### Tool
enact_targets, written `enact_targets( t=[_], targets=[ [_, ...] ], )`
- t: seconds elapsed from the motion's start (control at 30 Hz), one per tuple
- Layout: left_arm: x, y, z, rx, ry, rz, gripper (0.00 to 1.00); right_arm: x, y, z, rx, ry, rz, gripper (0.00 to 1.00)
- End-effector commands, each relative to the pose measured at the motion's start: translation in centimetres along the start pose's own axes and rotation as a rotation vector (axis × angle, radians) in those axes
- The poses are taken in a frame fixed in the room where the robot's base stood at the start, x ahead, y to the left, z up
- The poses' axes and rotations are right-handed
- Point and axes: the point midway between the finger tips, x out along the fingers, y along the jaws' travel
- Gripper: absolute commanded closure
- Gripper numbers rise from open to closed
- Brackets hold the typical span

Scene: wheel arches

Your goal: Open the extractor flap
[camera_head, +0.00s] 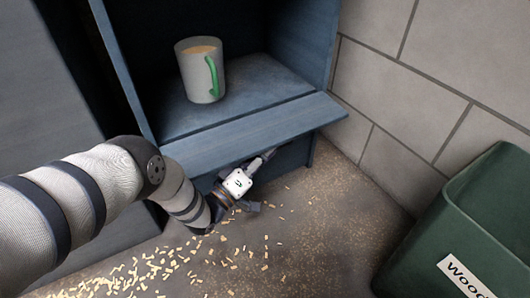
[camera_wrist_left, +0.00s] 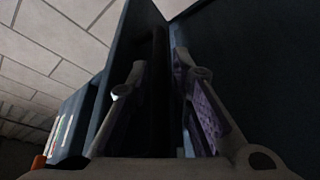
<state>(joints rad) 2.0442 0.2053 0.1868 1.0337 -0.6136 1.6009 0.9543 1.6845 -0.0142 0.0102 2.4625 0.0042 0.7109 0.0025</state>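The blue-grey flap (camera_head: 255,128) is a long panel along the front edge of a blue cabinet, below its shelf. It sticks out toward me, tilted slightly down. My left gripper (camera_head: 262,160) is low in front of the cabinet, just under the flap's front edge. In the left wrist view its two fingers (camera_wrist_left: 160,75) stand apart. A dark upright bar or panel edge shows between them; I cannot tell whether they touch it. My right gripper is not in view.
A grey mug (camera_head: 202,72) with a green handle and brown contents stands on the cabinet shelf (camera_head: 245,88). A green bin (camera_head: 470,215) with a white label is at the right. Wood chips (camera_head: 190,262) litter the floor. A block wall (camera_head: 430,75) closes the right side.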

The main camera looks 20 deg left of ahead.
Motion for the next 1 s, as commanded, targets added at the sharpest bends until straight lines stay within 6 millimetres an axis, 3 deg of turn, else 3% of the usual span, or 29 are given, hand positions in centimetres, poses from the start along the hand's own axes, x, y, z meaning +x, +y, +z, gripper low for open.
enact_targets(
  t=[0.03, 0.1, 0.33, 0.57, 0.87, 0.9, 1.0],
  targets=[
    [0.0, 0.0, 0.0, 0.0, 0.0, 0.0, 0.89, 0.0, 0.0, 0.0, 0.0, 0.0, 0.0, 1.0],
    [0.0, 0.0, 0.0, 0.0, 0.0, 0.0, 1.0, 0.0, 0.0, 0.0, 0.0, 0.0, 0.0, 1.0],
    [-0.1, 0.1, 0.0, -0.01, -0.001, -0.005, 1.0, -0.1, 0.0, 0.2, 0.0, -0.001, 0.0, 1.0],
    [0.2, 2.0, -0.8, -0.146, 0.001, -0.059, 1.0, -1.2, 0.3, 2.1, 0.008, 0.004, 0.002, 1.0],
    [0.1, 1.8, -0.5, -0.166, -0.001, -0.069, 1.0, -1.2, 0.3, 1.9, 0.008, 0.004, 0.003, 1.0],
    [0.1, 1.8, -0.5, -0.166, -0.001, -0.069, 0.84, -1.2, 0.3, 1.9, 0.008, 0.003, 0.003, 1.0],
    [0.1, 1.8, -0.5, -0.166, -0.001, -0.069, 0.8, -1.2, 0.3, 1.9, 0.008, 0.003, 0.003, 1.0]
  ],
)
